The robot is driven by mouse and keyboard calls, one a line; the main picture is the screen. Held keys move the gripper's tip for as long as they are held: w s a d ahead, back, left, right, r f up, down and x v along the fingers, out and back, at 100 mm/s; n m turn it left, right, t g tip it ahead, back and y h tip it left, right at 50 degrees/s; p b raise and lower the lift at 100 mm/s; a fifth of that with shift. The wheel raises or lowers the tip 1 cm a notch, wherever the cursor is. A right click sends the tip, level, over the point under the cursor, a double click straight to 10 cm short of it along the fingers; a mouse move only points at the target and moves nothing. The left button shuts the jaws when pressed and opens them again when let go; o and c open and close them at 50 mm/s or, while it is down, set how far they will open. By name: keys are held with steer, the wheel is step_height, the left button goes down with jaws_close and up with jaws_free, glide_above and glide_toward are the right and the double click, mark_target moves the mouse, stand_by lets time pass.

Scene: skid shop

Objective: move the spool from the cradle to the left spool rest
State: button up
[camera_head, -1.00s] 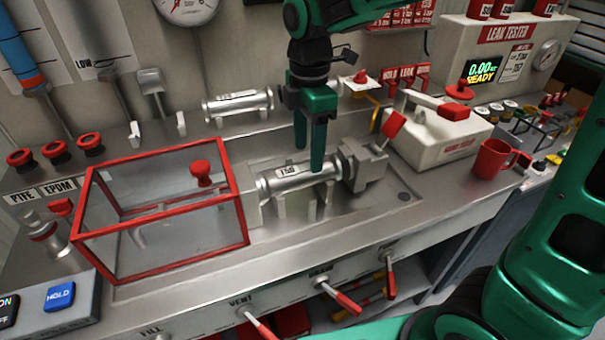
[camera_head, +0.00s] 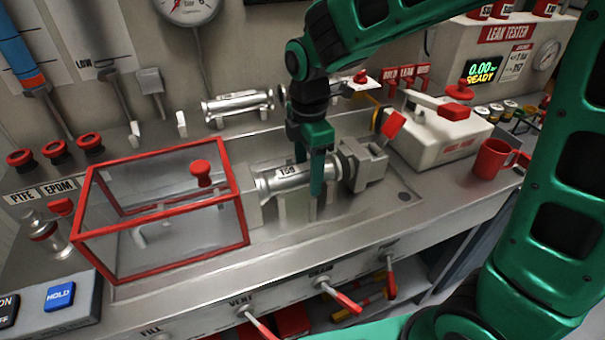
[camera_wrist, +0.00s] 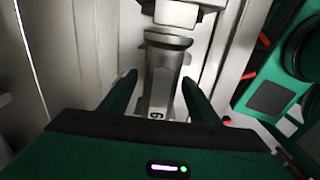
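My gripper (camera_head: 309,174) points down over the spool's right part, one finger in front and one behind. In the wrist view the spool (camera_wrist: 160,92) runs between the fingers of my gripper (camera_wrist: 159,80), with a gap on each side. The left spool rest (camera_head: 182,124) shows as upright pale prongs at the back left and is empty.
Another metal spool (camera_head: 236,105) lies on a rest at the back. A red-framed clear guard box (camera_head: 165,210) stands left of the cradle. A grey clamp block (camera_head: 365,165) with a red handle is close right of my gripper. A red mug (camera_head: 493,159) stands further right.

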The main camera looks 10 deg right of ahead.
mark_target(308, 165)
steer(key=c, duration=0.8)
steer(key=shift+r, duration=0.7)
steer(key=shift+r, duration=3.7)
